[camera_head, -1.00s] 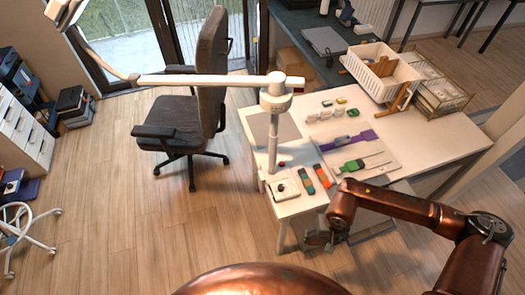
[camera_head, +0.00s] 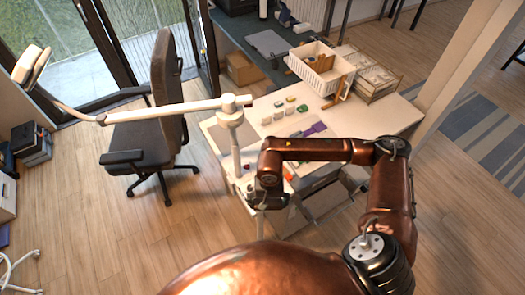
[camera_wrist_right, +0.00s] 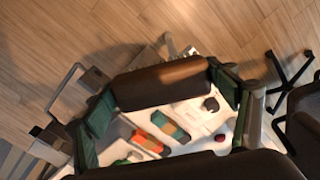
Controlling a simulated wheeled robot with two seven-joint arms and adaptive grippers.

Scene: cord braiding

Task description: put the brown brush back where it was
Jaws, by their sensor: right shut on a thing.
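My right gripper (camera_head: 262,198) is low at the near left corner of the white table (camera_head: 370,122) in the head view. In the right wrist view its two dark, green-sided fingers (camera_wrist_right: 162,90) are shut on the ends of a thick dark brown bar (camera_wrist_right: 160,84), which I take for the brown brush. The brush is above the table, clear of the pieces beneath it. In the head view I cannot make it out at the gripper. My left gripper is not in view.
A white square dish (camera_wrist_right: 191,116) with a black knob, a red ball (camera_wrist_right: 220,138) and orange and teal pieces (camera_wrist_right: 148,141) lie below the gripper. A lamp post (camera_head: 234,150), white basket (camera_head: 322,75) and office chair (camera_head: 165,100) stand near.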

